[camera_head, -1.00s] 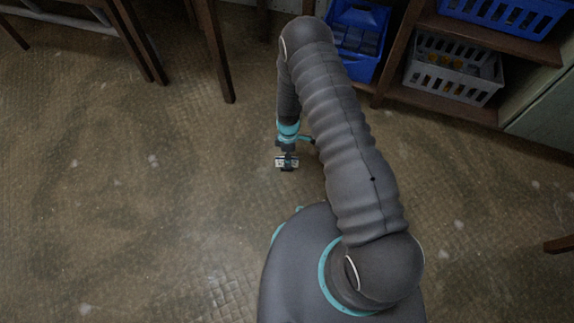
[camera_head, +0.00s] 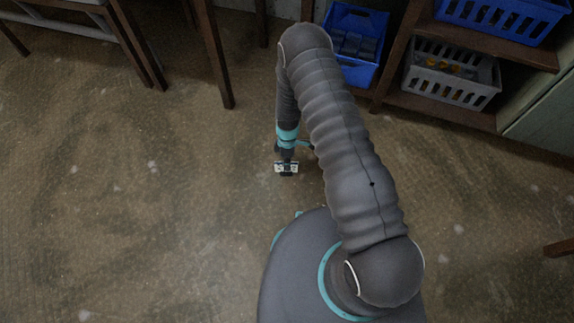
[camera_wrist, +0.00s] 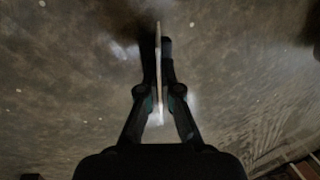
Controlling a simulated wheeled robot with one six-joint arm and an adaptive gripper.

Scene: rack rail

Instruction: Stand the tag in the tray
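My gripper (camera_wrist: 159,90) is shut on a thin, pale tag (camera_wrist: 158,62), seen edge-on between the two dark fingers in the wrist view. In the head view my gripper (camera_head: 286,160) hangs over the floor, left of my arm, and the tag (camera_head: 280,168) shows as a small pale plate with dark marks at its end. The tag is held clear of any container. I cannot tell for sure which thing is the tray; a blue open bin (camera_head: 378,22) with dark dividers or contents stands at the top, behind my arm, partly hidden by it.
A wooden shelf (camera_head: 480,32) at top right holds a blue basket (camera_head: 505,14) above and a grey basket (camera_head: 455,80) with yellow things below. Wooden furniture legs (camera_head: 213,55) stand at top left. The floor (camera_head: 120,200) at left is clear.

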